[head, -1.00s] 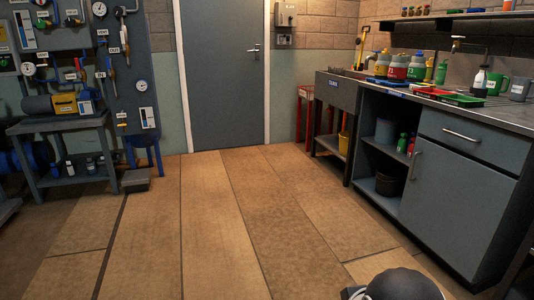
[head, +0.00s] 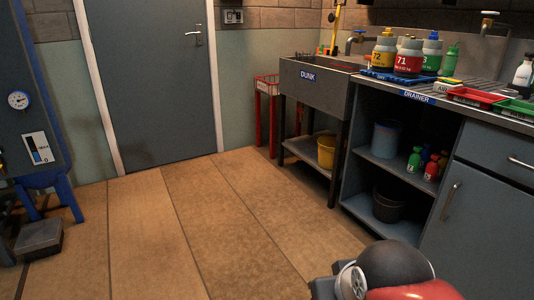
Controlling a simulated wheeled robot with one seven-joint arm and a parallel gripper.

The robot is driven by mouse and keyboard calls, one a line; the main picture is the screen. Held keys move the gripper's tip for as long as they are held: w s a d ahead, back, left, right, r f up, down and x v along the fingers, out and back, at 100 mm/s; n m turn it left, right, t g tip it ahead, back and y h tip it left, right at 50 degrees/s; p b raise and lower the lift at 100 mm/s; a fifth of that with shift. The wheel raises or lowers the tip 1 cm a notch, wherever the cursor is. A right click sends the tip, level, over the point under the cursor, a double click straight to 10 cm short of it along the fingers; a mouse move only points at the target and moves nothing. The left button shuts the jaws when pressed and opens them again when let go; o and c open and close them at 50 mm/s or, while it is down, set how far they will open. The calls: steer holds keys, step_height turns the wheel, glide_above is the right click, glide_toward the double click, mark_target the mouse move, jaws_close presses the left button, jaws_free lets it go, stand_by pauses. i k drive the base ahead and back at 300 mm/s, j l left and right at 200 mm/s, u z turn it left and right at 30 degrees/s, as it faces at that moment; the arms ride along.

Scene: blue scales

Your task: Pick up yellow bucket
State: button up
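The yellow bucket (head: 326,152) stands on the low shelf under the sink marked DUNK, at the middle right of the head view. A dark sink leg stands just right of it. Part of my own arm shows at the bottom right edge, well in front of the bucket and apart from it. My gripper's fingers are not in view.
The DUNK sink (head: 318,88) stands above the bucket, with a red stand (head: 266,112) to its left. An open cabinet (head: 350,180) right of it holds a blue-grey bucket (head: 386,138), small bottles and a dark basket (head: 390,204). The wooden floor (head: 210,225) is clear.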

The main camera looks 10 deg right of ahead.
mark_target(326, 144)
steer(key=i+j+z, duration=0.2)
steer(key=i+z, duration=0.15)
steer(key=i, duration=0.15)
steer(key=i+j+z, duration=0.6)
steer(key=i+j, duration=0.8)
steer(key=i, duration=0.15)
steer(key=i+j+z, duration=0.15)
steer(key=i+j, duration=0.9)
steer(key=j, duration=0.15)
